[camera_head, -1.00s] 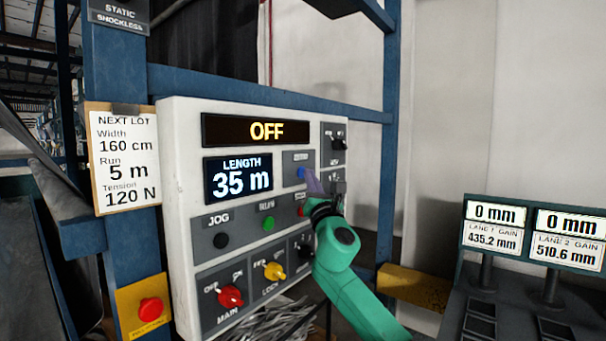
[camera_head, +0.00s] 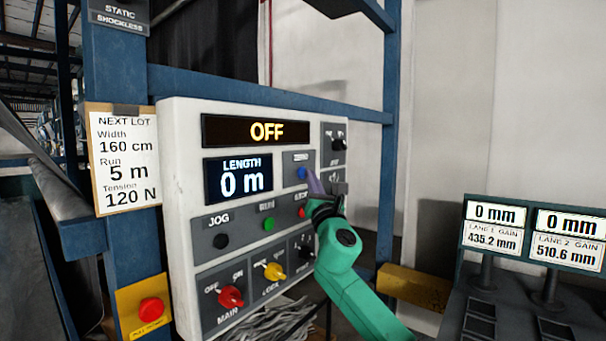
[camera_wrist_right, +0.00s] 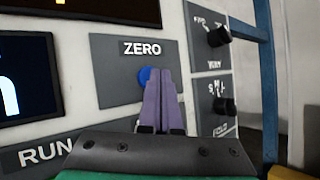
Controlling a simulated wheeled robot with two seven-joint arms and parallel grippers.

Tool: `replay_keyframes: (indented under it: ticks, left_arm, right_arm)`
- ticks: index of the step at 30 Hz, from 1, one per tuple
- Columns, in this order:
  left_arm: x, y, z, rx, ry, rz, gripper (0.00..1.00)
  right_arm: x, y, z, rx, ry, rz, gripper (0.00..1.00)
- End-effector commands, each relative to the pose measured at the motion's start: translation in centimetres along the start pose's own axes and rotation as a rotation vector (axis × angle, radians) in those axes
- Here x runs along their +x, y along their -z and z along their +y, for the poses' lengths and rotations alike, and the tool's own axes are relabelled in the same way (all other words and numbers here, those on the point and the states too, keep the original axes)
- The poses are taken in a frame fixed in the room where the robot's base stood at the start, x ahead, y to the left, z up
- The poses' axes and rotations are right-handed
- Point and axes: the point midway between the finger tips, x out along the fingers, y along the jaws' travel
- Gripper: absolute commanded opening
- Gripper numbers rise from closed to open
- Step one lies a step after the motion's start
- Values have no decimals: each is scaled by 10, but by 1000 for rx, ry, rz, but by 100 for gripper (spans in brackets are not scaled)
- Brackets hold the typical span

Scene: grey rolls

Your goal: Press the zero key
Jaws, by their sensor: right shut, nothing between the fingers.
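The zero key is a blue round button (camera_head: 302,173) on a grey plate labelled ZERO, on the front of a white control box (camera_head: 180,130). It also shows in the right wrist view (camera_wrist_right: 146,76), partly hidden behind my fingertips. My right gripper (camera_head: 312,182) has purple fingers, shut and empty, and its tips are just right of the blue button in the head view. In the right wrist view the gripper (camera_wrist_right: 163,78) points at the ZERO plate; I cannot tell whether it touches. The length display (camera_head: 238,177) reads 0 m. My left gripper is not in view.
The box also carries an OFF display (camera_head: 255,131), a green button (camera_head: 268,223), a red button (camera_head: 301,212), a black jog button (camera_head: 221,241) and several knobs. A red button on a yellow plate (camera_head: 150,310) is lower left. Lane gain displays (camera_head: 535,235) stand right.

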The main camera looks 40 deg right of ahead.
Motion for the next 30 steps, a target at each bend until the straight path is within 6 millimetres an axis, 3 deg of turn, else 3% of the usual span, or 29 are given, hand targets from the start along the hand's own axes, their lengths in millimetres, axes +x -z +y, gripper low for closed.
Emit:
replay_keyframes:
  ticks: [13, 30]
  left_arm:
    - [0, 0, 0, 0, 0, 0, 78]
    - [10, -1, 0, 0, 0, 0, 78]
  right_arm:
    - [-7, -4, -5, -1, 1, 0, 0]
    - [-40, -29, -28, 0, 0, -1, 0]
